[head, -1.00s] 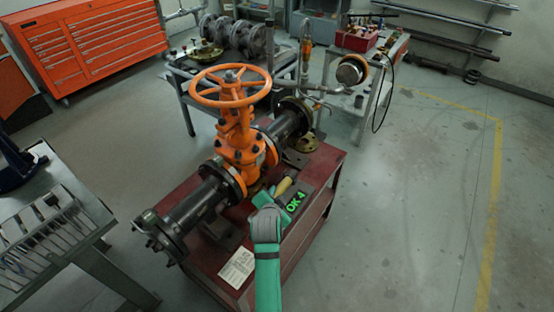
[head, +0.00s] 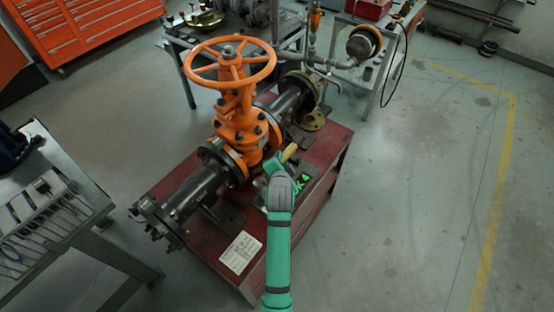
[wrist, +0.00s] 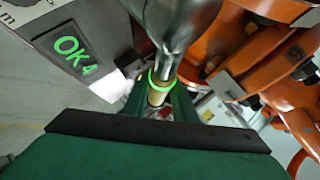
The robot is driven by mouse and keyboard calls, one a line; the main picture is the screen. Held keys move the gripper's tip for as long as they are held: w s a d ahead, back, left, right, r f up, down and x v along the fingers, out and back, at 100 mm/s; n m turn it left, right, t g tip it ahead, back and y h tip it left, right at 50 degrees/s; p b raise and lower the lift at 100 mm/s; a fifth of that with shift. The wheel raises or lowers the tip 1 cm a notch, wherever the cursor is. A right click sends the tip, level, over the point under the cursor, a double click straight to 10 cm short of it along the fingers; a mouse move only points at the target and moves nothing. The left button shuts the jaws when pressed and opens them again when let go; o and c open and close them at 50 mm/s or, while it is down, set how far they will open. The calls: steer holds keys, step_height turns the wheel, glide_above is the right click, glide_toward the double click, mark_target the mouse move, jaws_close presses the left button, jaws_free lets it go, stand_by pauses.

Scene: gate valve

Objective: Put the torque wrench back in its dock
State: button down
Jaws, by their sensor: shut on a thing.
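My gripper (head: 274,167) is over the red bench beside the orange gate valve (head: 238,120). It is shut on the torque wrench, whose yellowish handle (head: 289,152) sticks out past the fingers in the head view. In the wrist view my gripper (wrist: 159,106) has its green fingers on either side of the wrench's handle (wrist: 156,97). A glowing green ring (wrist: 160,81) and a shiny metal part (wrist: 178,22) of the wrench show above it. A dark display reading "OK 4" (wrist: 75,50) is to its left. I cannot make out the dock for certain.
The red bench (head: 318,150) carries the valve, its dark flanged pipe (head: 195,190) and a paper sheet (head: 241,252). A tool table (head: 45,215) stands at left. A pipework table (head: 378,80) stands behind. Floor at right is clear.

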steer(key=shift+w+a+f, duration=0.1)
steer(key=shift+a+f, duration=0.1)
steer(key=shift+f, duration=0.35)
steer(key=shift+a+f, duration=0.2)
steer(key=shift+f, duration=0.35)
steer(key=shift+w+d+f, duration=0.15)
steer(key=shift+f, duration=2.3)
